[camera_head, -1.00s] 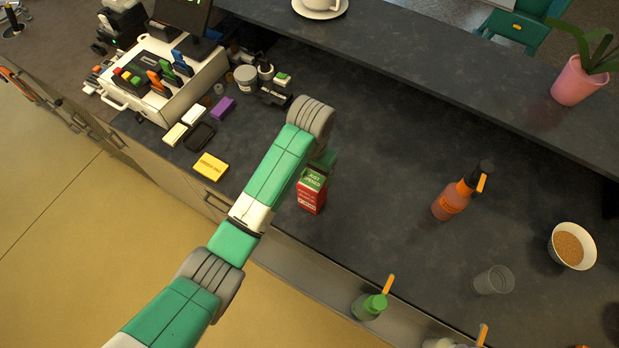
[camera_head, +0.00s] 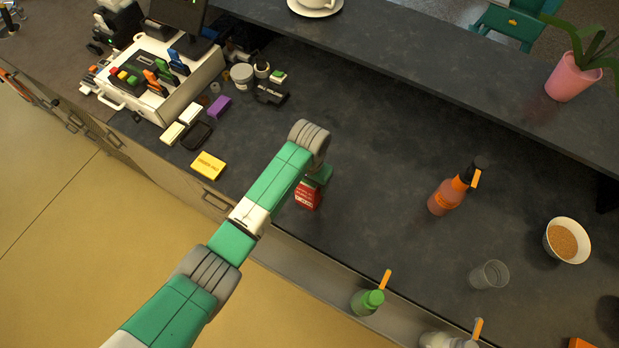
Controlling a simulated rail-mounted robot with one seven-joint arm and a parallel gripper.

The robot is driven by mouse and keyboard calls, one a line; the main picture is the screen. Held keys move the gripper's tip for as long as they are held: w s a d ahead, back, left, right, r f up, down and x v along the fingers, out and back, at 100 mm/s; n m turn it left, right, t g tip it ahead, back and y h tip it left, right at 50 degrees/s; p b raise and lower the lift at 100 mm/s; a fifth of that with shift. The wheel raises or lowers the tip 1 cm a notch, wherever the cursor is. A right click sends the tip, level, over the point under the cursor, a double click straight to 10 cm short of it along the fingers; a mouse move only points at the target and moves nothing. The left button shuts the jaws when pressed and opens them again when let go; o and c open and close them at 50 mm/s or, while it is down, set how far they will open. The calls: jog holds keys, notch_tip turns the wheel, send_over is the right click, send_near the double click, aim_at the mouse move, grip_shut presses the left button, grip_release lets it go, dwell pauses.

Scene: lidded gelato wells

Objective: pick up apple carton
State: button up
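The apple carton (camera_head: 307,197) is a small red box with pale print, standing on the dark counter (camera_head: 375,190). Its top is hidden behind the green end of my arm. My gripper (camera_head: 319,176) is right over the top of the carton, below the grey wrist joint. Its fingers are hidden, so I cannot tell whether they are open, shut or touching the carton.
An orange bottle (camera_head: 446,198), a clear cup (camera_head: 489,274) and a bowl of brown grains (camera_head: 567,241) stand to the right. A yellow box (camera_head: 208,165) lies to the left. Counter around the carton is clear.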

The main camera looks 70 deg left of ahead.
jog(key=c, duration=1.2)
jog(key=shift+o, duration=0.2)
jog(key=shift+r, duration=0.2)
